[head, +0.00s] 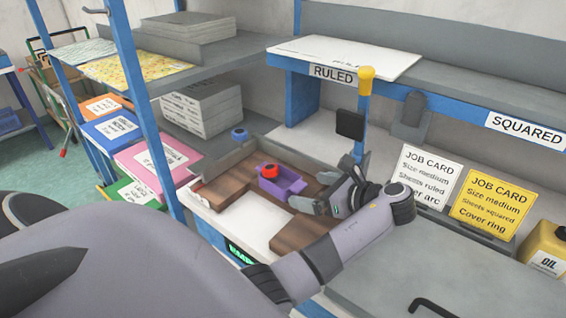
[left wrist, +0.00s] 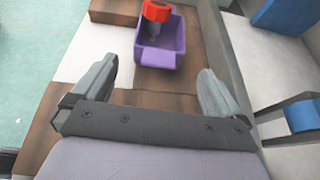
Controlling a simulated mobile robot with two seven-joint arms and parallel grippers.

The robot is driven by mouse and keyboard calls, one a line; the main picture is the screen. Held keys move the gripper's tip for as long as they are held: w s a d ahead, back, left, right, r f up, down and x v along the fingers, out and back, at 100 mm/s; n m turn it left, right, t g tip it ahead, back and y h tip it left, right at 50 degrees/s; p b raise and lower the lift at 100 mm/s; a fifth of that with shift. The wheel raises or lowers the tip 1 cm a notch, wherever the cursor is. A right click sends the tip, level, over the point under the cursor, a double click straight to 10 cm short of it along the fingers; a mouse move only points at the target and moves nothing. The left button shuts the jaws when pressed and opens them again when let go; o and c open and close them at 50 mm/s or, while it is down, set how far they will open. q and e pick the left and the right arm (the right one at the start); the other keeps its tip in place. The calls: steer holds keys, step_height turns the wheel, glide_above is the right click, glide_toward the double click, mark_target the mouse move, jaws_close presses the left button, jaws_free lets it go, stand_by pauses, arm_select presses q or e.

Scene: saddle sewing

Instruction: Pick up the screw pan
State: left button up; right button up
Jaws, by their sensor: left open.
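A small purple pan (head: 288,184) sits on the brown and white surface of the sewing station. A red-topped piece (head: 270,171) with a grey lower part is in it. In the left wrist view the pan (left wrist: 162,58) lies just beyond the fingertips, at the top middle, with the red-topped piece (left wrist: 157,11) at its far end. My left gripper (head: 316,192) is open and empty, to the right of the pan and apart from it. Its two fingers (left wrist: 156,86) are spread wide in the left wrist view. My right gripper is not in view.
A blue post with a yellow top (head: 366,74) and black block stands behind the gripper. A blue round piece (head: 239,134) is on the station's back left. Job cards (head: 488,202) and a yellow oil can (head: 546,247) stand right. A shelf rack (head: 150,120) is left.

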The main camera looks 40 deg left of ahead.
mark_target(298, 185)
arm_select(q)
steer(key=x, duration=0.5)
steer(key=shift+s+r+p, duration=0.15)
steer(key=shift+s+p, duration=0.05)
steer(key=shift+p, duration=0.1)
steer(key=c, duration=1)
steer(key=shift+c, duration=0.4)
steer(key=shift+w+r, duration=0.15)
steer(key=shift+r, duration=0.1)
